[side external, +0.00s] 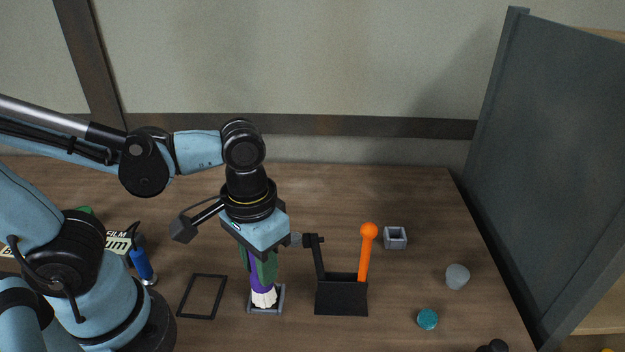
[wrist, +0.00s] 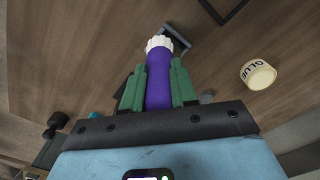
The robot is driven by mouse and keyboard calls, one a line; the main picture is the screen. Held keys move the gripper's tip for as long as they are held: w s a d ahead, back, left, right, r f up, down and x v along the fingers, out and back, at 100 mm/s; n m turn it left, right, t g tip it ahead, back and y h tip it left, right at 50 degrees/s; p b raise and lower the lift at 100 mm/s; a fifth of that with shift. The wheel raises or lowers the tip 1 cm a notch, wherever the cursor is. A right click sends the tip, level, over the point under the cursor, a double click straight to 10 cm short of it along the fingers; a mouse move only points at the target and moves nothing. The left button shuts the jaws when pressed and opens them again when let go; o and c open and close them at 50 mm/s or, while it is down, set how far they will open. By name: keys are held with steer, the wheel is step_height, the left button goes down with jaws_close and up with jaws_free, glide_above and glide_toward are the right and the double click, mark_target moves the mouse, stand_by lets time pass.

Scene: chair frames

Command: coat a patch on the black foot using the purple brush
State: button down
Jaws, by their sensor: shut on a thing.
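My gripper (side external: 259,266) points down with its green fingers shut on the purple brush (side external: 254,280). In the wrist view the purple handle (wrist: 159,82) lies between the two fingers, with white bristles (wrist: 160,43) beyond them. The bristles hang down at a small grey rectangular frame (side external: 280,300) on the table; I cannot tell whether they touch it. A black knobbed piece (side external: 493,346) is cut off by the lower edge of the side view. It may be the black foot, but I cannot tell for sure.
A black box (side external: 341,297) with an orange round-headed stick (side external: 366,250) stands right of the brush. A flat black frame (side external: 202,296) lies left. A blue bottle (side external: 141,262), grey block (side external: 395,238), grey lump (side external: 457,276) and teal piece (side external: 428,319) surround it. The wrist view shows a glue tub (wrist: 258,76).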

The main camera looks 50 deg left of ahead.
step_height(320, 180, up, 8)
steer(key=w+a, duration=0.2)
steer(key=shift+w+a, duration=0.25)
steer(key=shift+a, duration=0.05)
stand_by(0.6)
steer(key=shift+f, duration=0.15)
stand_by(0.7)
steer(key=f, duration=0.7)
steer(key=shift+s+d+f, duration=0.2)
steer(key=shift+s+d, duration=0.1)
steer(key=shift+s+d+f, duration=0.15)
steer(key=shift+s+d, duration=0.85)
steer(key=shift+d, duration=0.05)
step_height(320, 180, up, 8)
steer(key=w+a, duration=0.2)
steer(key=shift+w+a, duration=0.3)
steer(key=shift+a, duration=0.05)
